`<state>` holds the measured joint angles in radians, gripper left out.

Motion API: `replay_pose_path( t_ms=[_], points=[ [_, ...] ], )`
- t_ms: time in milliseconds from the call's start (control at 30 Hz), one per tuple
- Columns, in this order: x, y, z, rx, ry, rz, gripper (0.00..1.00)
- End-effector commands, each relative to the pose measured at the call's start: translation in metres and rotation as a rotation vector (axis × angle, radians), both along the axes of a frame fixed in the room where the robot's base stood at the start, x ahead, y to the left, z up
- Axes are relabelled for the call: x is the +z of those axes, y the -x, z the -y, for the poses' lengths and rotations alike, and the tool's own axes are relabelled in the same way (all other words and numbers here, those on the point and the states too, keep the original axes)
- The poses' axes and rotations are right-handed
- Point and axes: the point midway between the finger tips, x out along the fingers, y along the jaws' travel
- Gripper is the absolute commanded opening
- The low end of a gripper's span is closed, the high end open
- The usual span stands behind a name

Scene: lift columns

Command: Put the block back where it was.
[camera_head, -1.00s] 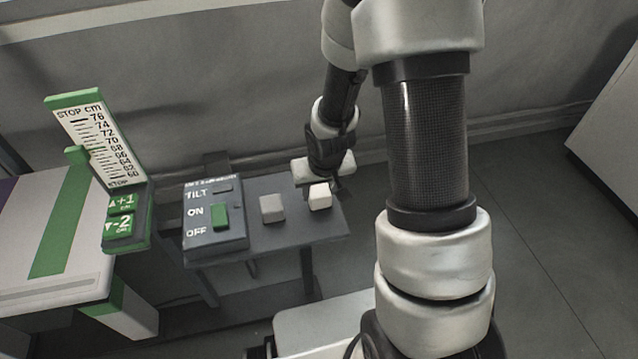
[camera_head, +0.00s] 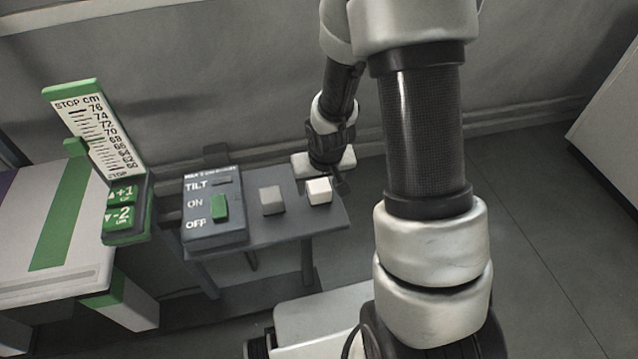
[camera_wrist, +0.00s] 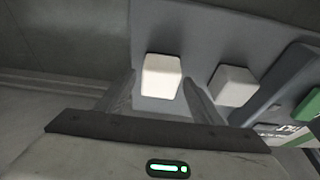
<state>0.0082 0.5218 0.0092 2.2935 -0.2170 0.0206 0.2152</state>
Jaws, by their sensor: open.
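A white block (camera_head: 319,191) sits near the right end of a small grey table (camera_head: 290,228). A grey block (camera_head: 271,201) sits to its left, between it and the switch box. My gripper (camera_head: 335,184) is low over the table's right end, beside the white block. In the wrist view my gripper (camera_wrist: 160,88) is open, with one finger on each side of the white block (camera_wrist: 161,76). I cannot tell whether the fingers touch it. The grey block (camera_wrist: 233,86) shows to the right, outside the fingers.
A switch box (camera_head: 214,208) marked TILT, ON and OFF, with a green switch, stands on the table's left part. Further left are a height scale (camera_head: 88,125) with green +1 and -2 buttons (camera_head: 121,208) and a white-and-green column table (camera_head: 90,235). Floor right of the table is clear.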

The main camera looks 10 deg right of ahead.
Motion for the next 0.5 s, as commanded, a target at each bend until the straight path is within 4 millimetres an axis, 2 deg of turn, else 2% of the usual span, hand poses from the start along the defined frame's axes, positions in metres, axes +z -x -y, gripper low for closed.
replay_pose_path(
  t_ms=[333,500],
  points=[
    [0.07,0.019,0.001,-0.002,-0.001,0.007,0.61],
    [0.098,0.029,0.001,-0.003,0.0,0.003,0.61]
  ],
)
